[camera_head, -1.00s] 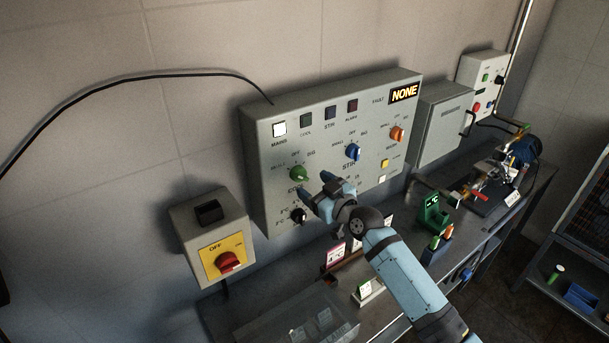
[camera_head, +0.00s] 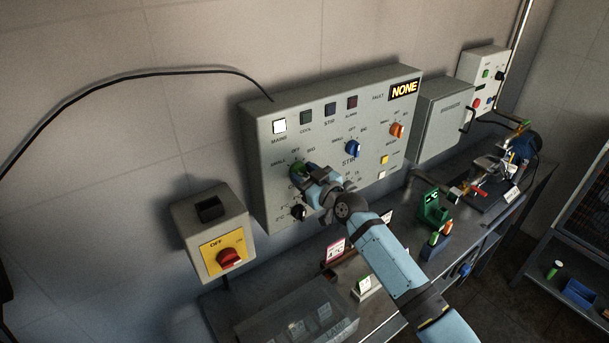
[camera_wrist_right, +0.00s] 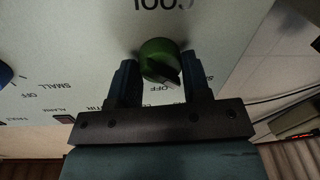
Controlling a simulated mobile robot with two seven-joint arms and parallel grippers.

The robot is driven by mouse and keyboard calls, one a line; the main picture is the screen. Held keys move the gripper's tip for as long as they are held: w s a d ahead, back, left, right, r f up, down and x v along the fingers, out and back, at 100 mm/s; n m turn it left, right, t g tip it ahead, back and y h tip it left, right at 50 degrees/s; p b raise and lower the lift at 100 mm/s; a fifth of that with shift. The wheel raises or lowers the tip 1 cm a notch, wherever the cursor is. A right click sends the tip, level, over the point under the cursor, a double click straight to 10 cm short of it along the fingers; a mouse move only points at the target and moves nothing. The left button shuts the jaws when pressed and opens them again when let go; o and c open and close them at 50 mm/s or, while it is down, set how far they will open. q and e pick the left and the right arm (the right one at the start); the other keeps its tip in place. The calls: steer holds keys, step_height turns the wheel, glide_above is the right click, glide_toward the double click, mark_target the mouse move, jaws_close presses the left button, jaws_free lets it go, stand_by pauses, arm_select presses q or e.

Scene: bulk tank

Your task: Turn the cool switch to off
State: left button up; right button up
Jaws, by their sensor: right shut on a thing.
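The cool switch is a green rotary knob (camera_head: 296,169) at the lower left of the grey control panel (camera_head: 330,112). My right gripper (camera_head: 306,174) reaches it from the lower right and partly covers it. In the right wrist view the green knob (camera_wrist_right: 158,61) sits between the two dark fingers of the gripper (camera_wrist_right: 161,80), which are shut on it. The view is upside down, with COOL above the knob and OFF just below it. The knob's dark grip slants near the OFF mark; its exact setting is hard to tell. My left gripper is not in view.
A blue stir knob (camera_head: 352,148) and an orange knob (camera_head: 397,130) are on the same panel. A black knob (camera_head: 298,212) sits just below the gripper. Small signs and a clear bin stand on the bench below.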

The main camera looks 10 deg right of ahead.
steer(key=shift+f+m, duration=0.1)
steer(key=shift+m, duration=0.2)
steer(key=shift+m+b, duration=0.35)
steer(key=shift+m, duration=0.25)
steer(key=shift+m+t+b, duration=0.3)
steer(key=shift+m, duration=0.9)
steer(key=m, duration=0.2)
steer(key=shift+m, duration=1.9)
steer(key=o, duration=0.9)
